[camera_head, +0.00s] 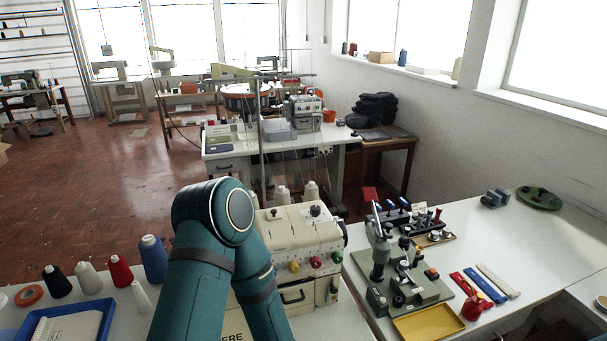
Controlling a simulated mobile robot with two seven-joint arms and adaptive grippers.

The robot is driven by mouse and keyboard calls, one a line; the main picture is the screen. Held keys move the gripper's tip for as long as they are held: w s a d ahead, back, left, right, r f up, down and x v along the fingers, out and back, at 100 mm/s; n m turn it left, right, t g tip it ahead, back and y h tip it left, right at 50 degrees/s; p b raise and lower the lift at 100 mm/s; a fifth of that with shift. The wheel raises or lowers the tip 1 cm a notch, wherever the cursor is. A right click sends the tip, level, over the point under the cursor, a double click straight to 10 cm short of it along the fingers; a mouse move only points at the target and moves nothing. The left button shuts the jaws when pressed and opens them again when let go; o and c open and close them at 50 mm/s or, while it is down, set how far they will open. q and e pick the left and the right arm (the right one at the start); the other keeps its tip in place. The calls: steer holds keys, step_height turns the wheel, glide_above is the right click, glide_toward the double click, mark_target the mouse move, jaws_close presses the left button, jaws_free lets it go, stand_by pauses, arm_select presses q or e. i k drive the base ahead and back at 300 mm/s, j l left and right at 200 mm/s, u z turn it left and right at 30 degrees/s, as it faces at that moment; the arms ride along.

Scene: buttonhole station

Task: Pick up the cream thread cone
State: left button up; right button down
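A cream thread cone (88,277) stands upright at the lower left on the white table. It stands between a black cone (57,281) and a red cone (121,270). A smaller whitish cone (141,296) leans beside my teal arm. More pale cones (282,196) stand behind the cream machine. A bent teal arm of mine fills the lower middle, with both links running out of the bottom edge. Neither gripper shows, so I cannot see what they hold.
A blue cone (152,259) stands close left of my arm. A blue tray (103,306) lies in front of the cones, with an orange ring (28,295) at its left. The cream machine (300,235) stands right of my arm. A green fixture (412,287) and a yellow tray (430,322) are further right.

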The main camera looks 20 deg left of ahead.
mark_target(90, 283)
steer(key=k+j, duration=0.25)
steer(key=k+j+u, duration=0.1)
steer(key=u, duration=0.4)
steer(key=k+j+u, duration=0.25)
steer(key=u, duration=1.1)
